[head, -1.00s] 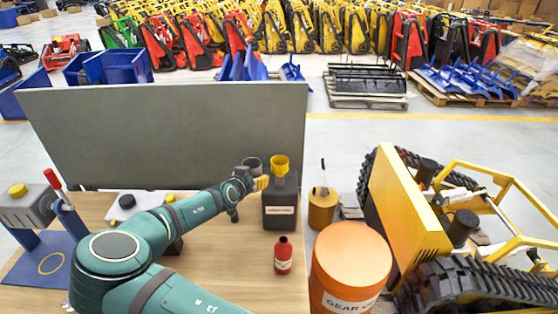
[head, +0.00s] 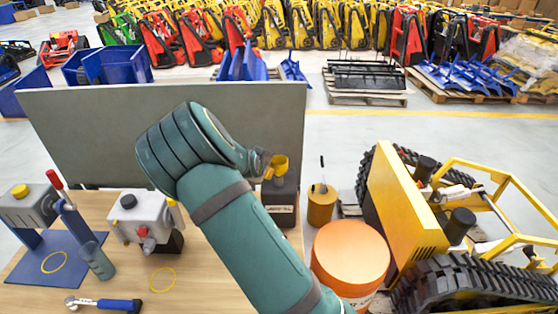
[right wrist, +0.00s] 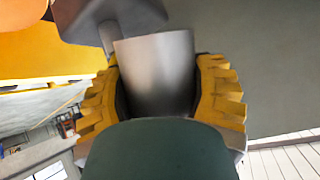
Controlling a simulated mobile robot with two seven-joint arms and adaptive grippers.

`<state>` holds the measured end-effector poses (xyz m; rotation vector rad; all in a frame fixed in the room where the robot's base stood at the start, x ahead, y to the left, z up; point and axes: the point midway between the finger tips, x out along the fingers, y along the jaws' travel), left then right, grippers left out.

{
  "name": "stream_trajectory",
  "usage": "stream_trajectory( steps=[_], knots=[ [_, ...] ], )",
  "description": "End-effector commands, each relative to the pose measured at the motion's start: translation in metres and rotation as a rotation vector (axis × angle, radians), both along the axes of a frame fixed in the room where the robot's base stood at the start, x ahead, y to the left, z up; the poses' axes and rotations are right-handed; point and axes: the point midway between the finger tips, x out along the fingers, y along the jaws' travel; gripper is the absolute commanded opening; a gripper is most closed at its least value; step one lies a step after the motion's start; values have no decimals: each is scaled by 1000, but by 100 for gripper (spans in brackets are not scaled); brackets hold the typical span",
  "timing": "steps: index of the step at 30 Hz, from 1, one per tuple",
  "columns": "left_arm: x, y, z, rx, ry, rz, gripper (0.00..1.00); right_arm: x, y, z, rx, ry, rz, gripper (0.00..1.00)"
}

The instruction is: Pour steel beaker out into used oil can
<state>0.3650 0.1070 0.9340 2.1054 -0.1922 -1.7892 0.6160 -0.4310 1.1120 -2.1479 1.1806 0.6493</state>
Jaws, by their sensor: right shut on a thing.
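The used oil can (head: 281,212), a dark can with a pale label, stands at the table's right side with a yellow funnel (head: 280,164) in its top. My right gripper (head: 264,162) is just left of the funnel, mostly hidden behind my arm. In the right wrist view, its yellow toothed fingers (right wrist: 160,92) are shut on the grey steel beaker (right wrist: 156,62). The beaker is hidden in the head view, so its tilt and contents cannot be told. My left gripper is not in view.
An orange drum (head: 350,256) and a yellow tracked carrier (head: 400,205) stand right of the table. A grey panel (head: 90,135) rises behind it. A grey machine (head: 142,218), a grey-green cup (head: 97,261) and a blue-handled tool (head: 105,304) are on the left.

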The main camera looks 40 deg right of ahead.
Motion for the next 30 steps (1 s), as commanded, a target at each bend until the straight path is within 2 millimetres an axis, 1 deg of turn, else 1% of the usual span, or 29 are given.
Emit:
stream_trajectory(
  steps=[1,12,15,30],
  knots=[
    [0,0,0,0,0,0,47,0,-3,5,27,-9,-4,17],
    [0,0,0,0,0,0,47,-2,-15,34,209,-37,-3,17],
    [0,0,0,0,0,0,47,-2,-14,34,246,-38,-1,17],
    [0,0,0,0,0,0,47,-2,-15,38,310,-47,-3,17]
  ],
)
